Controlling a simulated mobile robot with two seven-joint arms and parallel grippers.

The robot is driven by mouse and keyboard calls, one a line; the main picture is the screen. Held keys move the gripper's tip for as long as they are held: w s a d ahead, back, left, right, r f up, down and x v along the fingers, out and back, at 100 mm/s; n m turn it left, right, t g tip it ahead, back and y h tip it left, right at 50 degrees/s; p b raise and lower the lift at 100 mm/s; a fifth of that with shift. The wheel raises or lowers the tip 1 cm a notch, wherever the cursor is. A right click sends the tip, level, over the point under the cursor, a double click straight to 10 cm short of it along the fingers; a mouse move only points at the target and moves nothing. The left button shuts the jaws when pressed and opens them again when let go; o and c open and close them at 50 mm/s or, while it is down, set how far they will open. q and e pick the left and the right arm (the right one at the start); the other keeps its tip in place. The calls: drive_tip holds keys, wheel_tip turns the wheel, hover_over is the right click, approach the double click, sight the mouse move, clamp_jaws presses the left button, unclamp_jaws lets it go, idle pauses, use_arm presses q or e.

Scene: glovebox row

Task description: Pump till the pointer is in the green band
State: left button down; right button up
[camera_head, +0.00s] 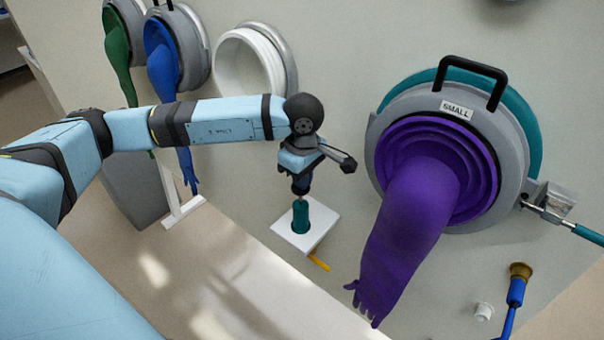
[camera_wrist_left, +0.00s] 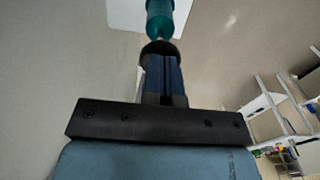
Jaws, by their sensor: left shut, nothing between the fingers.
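A teal upright piece (camera_head: 300,217), likely the pump's handle or bulb, stands on a white plate (camera_head: 288,238) fixed low on the wall. My left gripper (camera_head: 300,190) points down right above it, its fingers shut and empty. The teal piece also shows in the left wrist view (camera_wrist_left: 160,18), just beyond the shut fingertips (camera_wrist_left: 160,48). I cannot tell whether the tips touch its top. No gauge face, pointer or green band can be made out. My right gripper is not in view.
A grey port labelled SMALL (camera_head: 512,150) with a hanging purple glove (camera_head: 405,225) is to the right. A white port (camera_head: 230,62), a blue glove (camera_head: 162,75) and a green glove (camera_head: 117,50) are behind my left arm. A yellow piece (camera_head: 319,262) sticks out below the plate.

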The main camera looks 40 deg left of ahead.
sight(302, 191)
use_arm(q)
wheel_tip(302, 191, down, 5)
drive_tip(key=b, duration=0.4)
drive_tip(key=shift+s+r, duration=0.15)
drive_tip(key=shift+r, duration=0.25)
drive_tip(key=r, duration=0.2)
drive_tip(key=r+p, duration=0.1)
drive_tip(key=r, duration=0.1)
drive_tip(key=shift+w+r, duration=0.2)
drive_tip(key=shift+r, duration=0.15)
wheel_tip(302, 191, up, 9)
drive_tip(key=shift+b, duration=0.45)
